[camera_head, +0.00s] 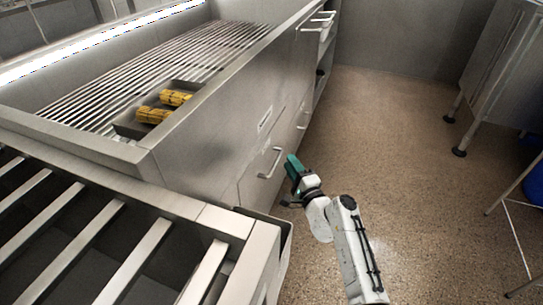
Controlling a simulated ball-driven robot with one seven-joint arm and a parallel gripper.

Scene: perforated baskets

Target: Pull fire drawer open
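The steel unit with a grill top has several drawer fronts on its right-hand side. A lower drawer front (250,190) with a pale bar handle (270,162) faces my gripper and looks shut. Which drawer is the fire drawer is not marked legibly. My gripper (290,163), with a green part at its end, is just right of this handle, with a small gap or light contact; I cannot tell which. Its fingers are too small and turned away to show whether they are open.
Yellow bundles (164,105) lie in a dark tray on the grill. A slatted steel counter (110,235) fills the lower left. Another handle (303,118) is farther along the unit. A steel table (502,65) stands at right. The brown floor (400,150) between is clear.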

